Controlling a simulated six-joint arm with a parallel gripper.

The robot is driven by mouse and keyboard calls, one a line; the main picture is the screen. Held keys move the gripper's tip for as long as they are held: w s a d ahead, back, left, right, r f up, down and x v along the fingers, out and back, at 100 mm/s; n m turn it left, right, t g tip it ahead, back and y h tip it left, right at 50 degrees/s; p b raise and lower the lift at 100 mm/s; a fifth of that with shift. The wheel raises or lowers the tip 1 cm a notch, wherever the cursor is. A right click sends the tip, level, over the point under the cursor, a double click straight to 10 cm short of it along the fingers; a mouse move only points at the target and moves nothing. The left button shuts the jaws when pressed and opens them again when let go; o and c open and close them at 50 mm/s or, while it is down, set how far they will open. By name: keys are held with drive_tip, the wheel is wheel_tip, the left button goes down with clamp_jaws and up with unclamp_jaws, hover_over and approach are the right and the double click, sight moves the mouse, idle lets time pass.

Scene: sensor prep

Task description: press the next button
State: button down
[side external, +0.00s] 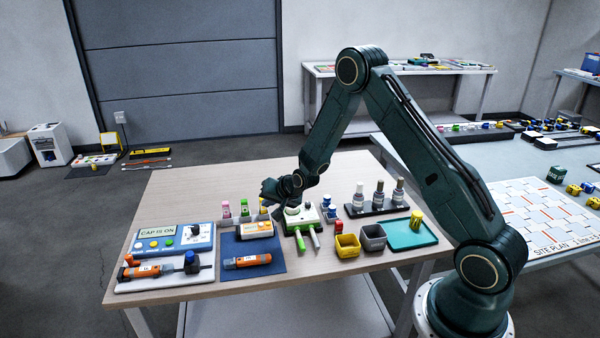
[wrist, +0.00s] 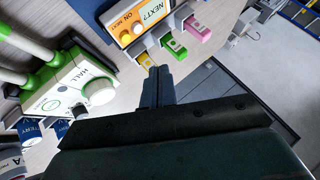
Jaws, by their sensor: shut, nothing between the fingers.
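In the wrist view the orange device (wrist: 115,26) shows a display reading "NEXT?" and two round buttons (wrist: 131,34), labelled ON and NEXT. My gripper (side external: 266,192) is shut and empty, above the table beyond the device. In the wrist view its closed fingertips (wrist: 153,70) appear over the yellow tab (wrist: 143,60), apart from the buttons. Whether the tips touch anything cannot be told. A blue and white panel (side external: 200,243) reads "CAP IS ON" and has several coloured buttons; their labels are blurred.
A white and green HALL box (wrist: 68,86) with a knob and two green-white probes stands beside the device. Pink (wrist: 201,32) and green (wrist: 174,46) tabs stand near the yellow one. Yellow (side external: 347,246) and grey bins (side external: 373,238) are to the right.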

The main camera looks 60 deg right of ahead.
hover_over(270, 226)
drive_tip(key=shift+s+f, duration=0.1)
drive_tip(key=shift+f, duration=2.2)
drive_tip(key=shift+f, duration=0.85)
idle(1.5)
drive_tip(key=shift+r, duration=0.8)
drive_tip(key=shift+r, duration=0.2)
drive_tip(key=shift+r, duration=2.35)
